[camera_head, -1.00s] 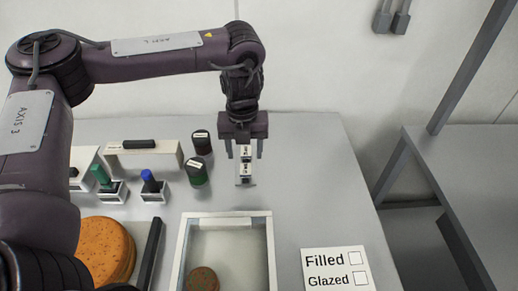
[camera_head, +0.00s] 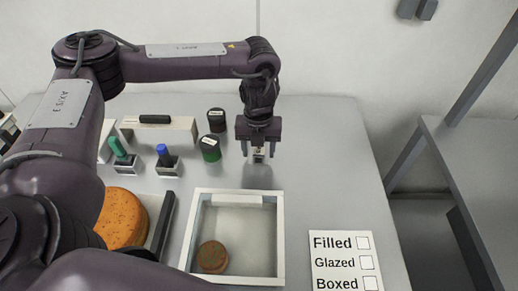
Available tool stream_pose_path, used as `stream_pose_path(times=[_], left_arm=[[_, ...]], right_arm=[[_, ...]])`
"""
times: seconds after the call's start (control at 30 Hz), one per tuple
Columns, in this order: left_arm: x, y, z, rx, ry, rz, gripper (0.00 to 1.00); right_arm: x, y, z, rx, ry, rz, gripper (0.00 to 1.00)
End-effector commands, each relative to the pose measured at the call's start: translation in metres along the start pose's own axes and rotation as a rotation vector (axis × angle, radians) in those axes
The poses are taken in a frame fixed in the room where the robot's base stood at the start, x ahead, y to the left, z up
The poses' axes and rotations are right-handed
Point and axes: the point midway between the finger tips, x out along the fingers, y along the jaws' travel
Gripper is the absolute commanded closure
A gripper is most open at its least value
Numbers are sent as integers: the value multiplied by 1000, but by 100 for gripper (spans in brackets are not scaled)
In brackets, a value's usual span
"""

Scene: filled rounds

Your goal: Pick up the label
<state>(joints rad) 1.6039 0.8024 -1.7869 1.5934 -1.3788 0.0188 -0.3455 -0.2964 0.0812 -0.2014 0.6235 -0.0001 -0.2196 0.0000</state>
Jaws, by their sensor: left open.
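My left gripper (camera_head: 259,150) points down near the back right of the table, its two fingers apart. A small pale label (camera_head: 258,153) with dark marks shows between the fingers. The gripper hides part of it, and I cannot tell whether either finger touches it. My right gripper is not in view.
A white-rimmed tray (camera_head: 281,240) holds a brown round (camera_head: 212,257). Two dark jars (camera_head: 210,149) (camera_head: 217,121) stand left of the gripper. Green (camera_head: 118,147) and blue (camera_head: 163,152) stampers, an orange round (camera_head: 122,218) and a checklist card (camera_head: 345,262) are also here.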

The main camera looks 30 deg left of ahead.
Motion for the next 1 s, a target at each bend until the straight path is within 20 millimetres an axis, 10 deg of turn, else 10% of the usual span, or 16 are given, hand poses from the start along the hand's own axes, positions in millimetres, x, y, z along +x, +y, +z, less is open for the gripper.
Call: stream_pose_path(times=[0.77, 1.0], left_arm=[[5, 0, 0, -1, -1, 0, 45], [5, 0, 0, -1, 0, 0, 74]], right_arm=[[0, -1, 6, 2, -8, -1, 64], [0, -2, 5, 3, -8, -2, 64]])
